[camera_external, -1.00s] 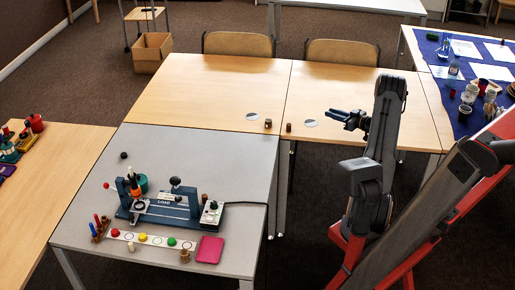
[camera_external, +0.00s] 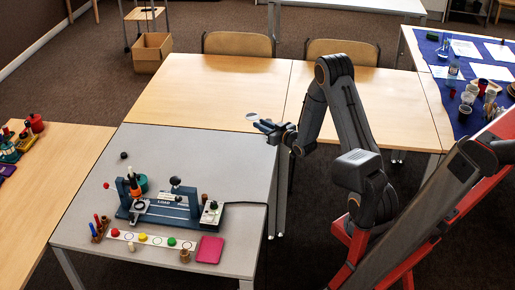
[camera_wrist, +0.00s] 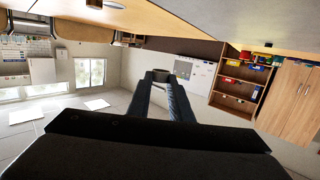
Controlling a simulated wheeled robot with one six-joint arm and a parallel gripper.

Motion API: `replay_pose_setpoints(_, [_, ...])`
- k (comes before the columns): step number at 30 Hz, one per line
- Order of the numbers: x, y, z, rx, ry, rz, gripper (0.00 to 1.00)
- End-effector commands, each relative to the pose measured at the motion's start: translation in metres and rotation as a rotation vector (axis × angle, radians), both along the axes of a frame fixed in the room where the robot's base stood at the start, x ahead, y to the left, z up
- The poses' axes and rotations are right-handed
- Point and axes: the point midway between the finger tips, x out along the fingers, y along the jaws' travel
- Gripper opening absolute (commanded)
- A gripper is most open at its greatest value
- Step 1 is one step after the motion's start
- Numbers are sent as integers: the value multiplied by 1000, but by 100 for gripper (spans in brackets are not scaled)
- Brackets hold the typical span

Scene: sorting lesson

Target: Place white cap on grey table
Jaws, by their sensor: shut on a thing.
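My gripper (camera_external: 270,131) is over the gap by the right edge of the grey table (camera_external: 200,150), near the wooden tables. In the wrist view its fingers (camera_wrist: 170,80) point away from the camera. The spot where a second white disc lay is hidden by my arm.
The grey table bears a blue fixture (camera_external: 165,211), a strip with coloured discs (camera_external: 150,239), a pink pad (camera_external: 209,249) and a small black ball (camera_external: 124,155). Its back right part is clear. Two chairs (camera_external: 238,44) stand behind the wooden tables.

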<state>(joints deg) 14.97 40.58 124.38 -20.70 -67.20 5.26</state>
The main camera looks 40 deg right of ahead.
Motion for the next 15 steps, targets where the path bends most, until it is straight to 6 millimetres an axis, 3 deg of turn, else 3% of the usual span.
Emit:
replay_pose_setpoints(1, [-7, 23, 0, 0, 4, -2, 0])
replay_pose_setpoints(6, [-33, 70, -3, 0, 3, -39, 0])
replay_pose_setpoints(10, [-48, 89, -4, 0, 1, -60, 0])
replay_pose_setpoints(15, [-58, 98, -5, 0, 0, -73, 0])
